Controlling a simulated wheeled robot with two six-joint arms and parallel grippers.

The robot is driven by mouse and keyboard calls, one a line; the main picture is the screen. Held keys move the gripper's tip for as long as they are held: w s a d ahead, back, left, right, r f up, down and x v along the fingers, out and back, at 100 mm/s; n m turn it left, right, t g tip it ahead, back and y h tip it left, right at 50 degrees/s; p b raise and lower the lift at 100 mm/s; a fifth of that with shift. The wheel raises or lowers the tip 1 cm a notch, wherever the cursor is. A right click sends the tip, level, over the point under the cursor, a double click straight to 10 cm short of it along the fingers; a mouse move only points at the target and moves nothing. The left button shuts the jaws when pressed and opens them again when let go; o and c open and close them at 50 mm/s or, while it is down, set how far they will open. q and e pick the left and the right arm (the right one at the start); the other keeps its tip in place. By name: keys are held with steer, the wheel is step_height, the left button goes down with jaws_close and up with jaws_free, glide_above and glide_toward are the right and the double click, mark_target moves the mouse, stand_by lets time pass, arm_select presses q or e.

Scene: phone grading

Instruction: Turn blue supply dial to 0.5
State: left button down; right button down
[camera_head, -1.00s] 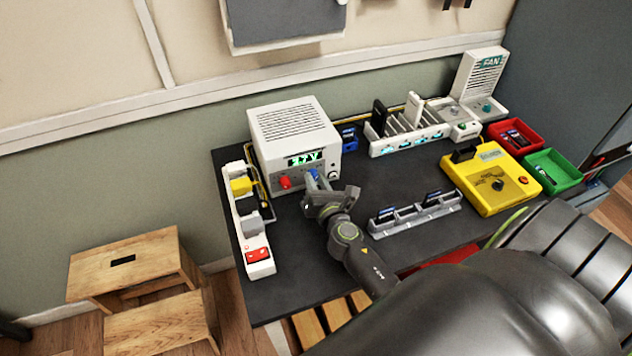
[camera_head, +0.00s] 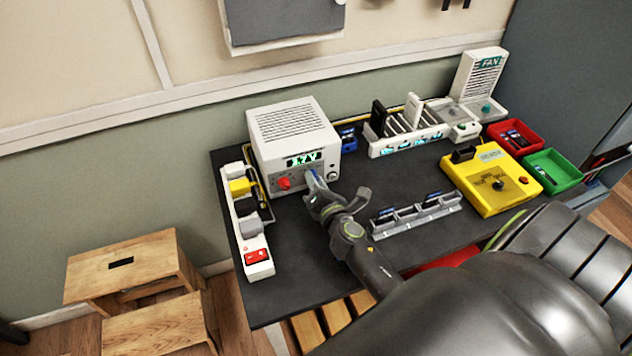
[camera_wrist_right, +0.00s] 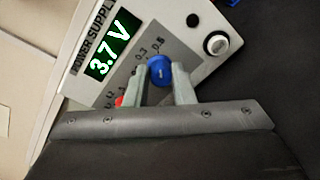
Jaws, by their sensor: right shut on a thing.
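The white power supply (camera_head: 292,130) stands at the back left of the dark table, and its green display reads 3.7 V in the right wrist view. Its blue dial (camera_wrist_right: 160,70) sits between the two fingers of my right gripper (camera_wrist_right: 160,74), which is shut on it. In the head view the right gripper (camera_head: 315,182) reaches the supply's front and mostly covers the dial. My left gripper is not in view.
A red knob (camera_head: 284,183) is left of the dial, and a black-and-white knob (camera_wrist_right: 217,43) is right of it. A white power strip (camera_head: 249,225) lies left of the supply. A grey phone rack (camera_head: 415,215) and yellow tester (camera_head: 490,200) stand to the right.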

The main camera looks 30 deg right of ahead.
steer(key=c, duration=1.2)
jaws_free()
steer(key=shift+c, duration=0.2)
steer(key=shift+s, duration=0.1)
steer(key=b+v, duration=0.1)
steer(key=v, duration=1.4)
steer(key=shift+s+a, duration=0.15)
steer(key=shift+s, duration=0.15)
steer(key=shift+v, duration=0.85)
steer(key=shift+r, duration=0.1)
